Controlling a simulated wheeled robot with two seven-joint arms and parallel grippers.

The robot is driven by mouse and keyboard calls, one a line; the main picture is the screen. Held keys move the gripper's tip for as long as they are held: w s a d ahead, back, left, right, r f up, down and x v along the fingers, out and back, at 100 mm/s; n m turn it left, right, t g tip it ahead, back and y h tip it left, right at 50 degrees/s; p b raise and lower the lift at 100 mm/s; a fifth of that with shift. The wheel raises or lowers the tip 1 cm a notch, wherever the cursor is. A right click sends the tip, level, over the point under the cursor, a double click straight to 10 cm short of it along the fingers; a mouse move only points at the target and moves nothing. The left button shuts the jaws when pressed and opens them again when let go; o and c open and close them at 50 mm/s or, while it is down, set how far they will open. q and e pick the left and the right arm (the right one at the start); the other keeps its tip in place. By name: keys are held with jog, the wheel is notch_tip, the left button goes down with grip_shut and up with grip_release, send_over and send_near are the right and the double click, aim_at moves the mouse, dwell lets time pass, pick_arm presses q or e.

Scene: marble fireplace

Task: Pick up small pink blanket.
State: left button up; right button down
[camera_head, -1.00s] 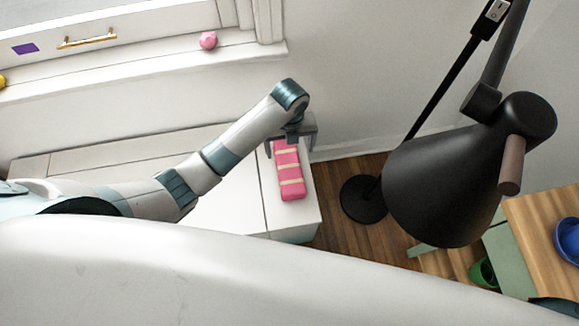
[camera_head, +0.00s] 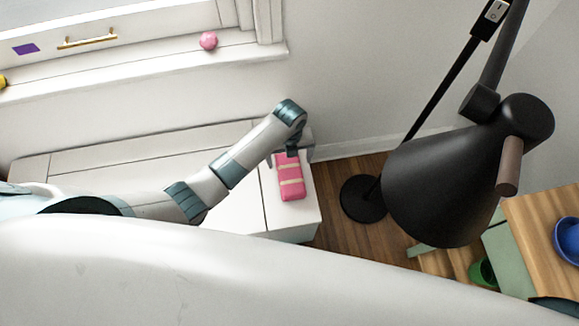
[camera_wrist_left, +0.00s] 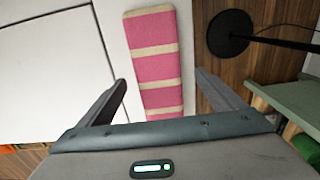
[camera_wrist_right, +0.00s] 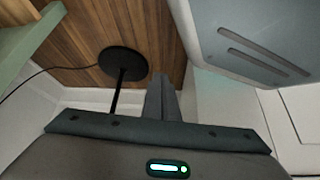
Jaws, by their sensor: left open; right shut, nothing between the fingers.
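The small pink blanket (camera_head: 291,183) is a folded pink bundle with cream stripes. It lies on the right end of the white bench top. My left gripper (camera_head: 293,150) is over the blanket's far end in the head view and partly hides it. In the left wrist view the blanket (camera_wrist_left: 156,60) lies lengthwise between the two open fingers of my left gripper (camera_wrist_left: 160,80), with a gap on each side. I cannot tell the gripper's height above it. My right gripper (camera_wrist_right: 163,85) shows only in its own wrist view, shut and empty.
A black floor lamp (camera_head: 440,190) stands right of the white bench (camera_head: 235,205), its base (camera_head: 362,200) on the wood floor. A wooden table (camera_head: 540,225) with a blue bowl (camera_head: 568,240) is at the far right. A pink ball-like object (camera_head: 208,40) sits on the windowsill.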

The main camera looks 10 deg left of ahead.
aim_at(289, 163)
pick_arm(q)
notch_tip(289, 163, down, 3)
jog(key=shift+s+f, duration=0.1)
jog(key=shift+s, duration=0.05)
jog(key=shift+f, duration=0.35)
pick_arm(e)
jog(key=shift+s+d+f, duration=0.1)
jog(key=shift+s+f, duration=0.15)
jog(key=shift+s, duration=0.2)
pick_arm(q)
jog(key=c, duration=1.4)
jog(key=shift+o, duration=0.2)
